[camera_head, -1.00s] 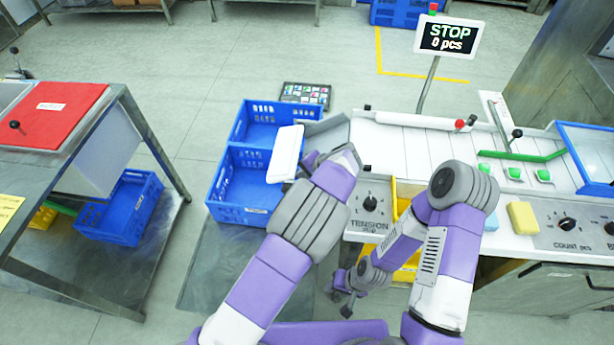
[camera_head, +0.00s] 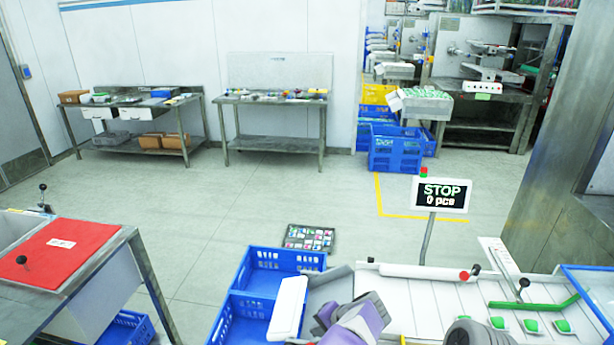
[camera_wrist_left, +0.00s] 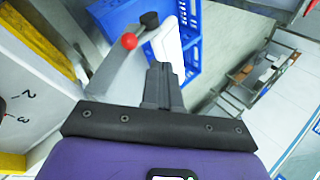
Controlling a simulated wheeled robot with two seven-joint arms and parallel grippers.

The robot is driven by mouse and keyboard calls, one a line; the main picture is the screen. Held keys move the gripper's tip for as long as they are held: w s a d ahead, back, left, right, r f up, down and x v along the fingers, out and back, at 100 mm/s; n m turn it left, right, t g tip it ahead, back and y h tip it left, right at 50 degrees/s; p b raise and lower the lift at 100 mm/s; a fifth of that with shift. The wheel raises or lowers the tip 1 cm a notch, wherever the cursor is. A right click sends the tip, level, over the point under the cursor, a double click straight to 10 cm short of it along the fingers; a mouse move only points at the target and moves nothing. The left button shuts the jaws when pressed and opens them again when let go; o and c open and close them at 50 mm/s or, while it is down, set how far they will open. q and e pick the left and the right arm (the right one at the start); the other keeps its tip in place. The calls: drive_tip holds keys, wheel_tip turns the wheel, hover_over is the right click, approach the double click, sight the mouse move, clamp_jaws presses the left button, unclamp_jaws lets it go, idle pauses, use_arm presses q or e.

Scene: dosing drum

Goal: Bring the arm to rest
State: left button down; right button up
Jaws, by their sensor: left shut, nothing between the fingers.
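My left gripper (camera_head: 326,314) shows at the bottom edge of the head view, beside a white panel (camera_head: 287,308) at the blue crates. Its arm is mostly cut off by the frame. In the left wrist view the dark fingers of the left gripper (camera_wrist_left: 160,72) are together with nothing between them. They point towards the white panel and blue crates. Part of my right arm (camera_head: 478,333) shows at the bottom edge, but its gripper is outside the view.
Blue crates (camera_head: 250,282) stand left of the conveyor machine (camera_head: 420,300). A steel table with a red board (camera_head: 58,252) is at the left. Open floor lies beyond.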

use_arm(q)
drive_tip(key=s+a+f+n+g+h, duration=0.15)
drive_tip(key=s+a+f, duration=0.3)
drive_tip(key=f, duration=0.55)
drive_tip(key=s+a+f+n+g+h, duration=0.1)
drive_tip(key=s+a+f+g+h, duration=0.3)
drive_tip(key=f, duration=0.5)
drive_tip(key=s+a+f+n+t+h, duration=0.1)
drive_tip(key=s+n, duration=0.3)
drive_tip(key=s, duration=0.4)
drive_tip(key=s+a+f+n+h, duration=0.3)
drive_tip(key=s+f+n, duration=0.1)
drive_tip(key=s, duration=0.4)
drive_tip(key=shift+s+a+f+t, duration=0.15)
drive_tip(key=shift+s+a+t, duration=0.05)
drive_tip(key=shift+a+t, duration=0.15)
drive_tip(key=shift+h, duration=0.25)
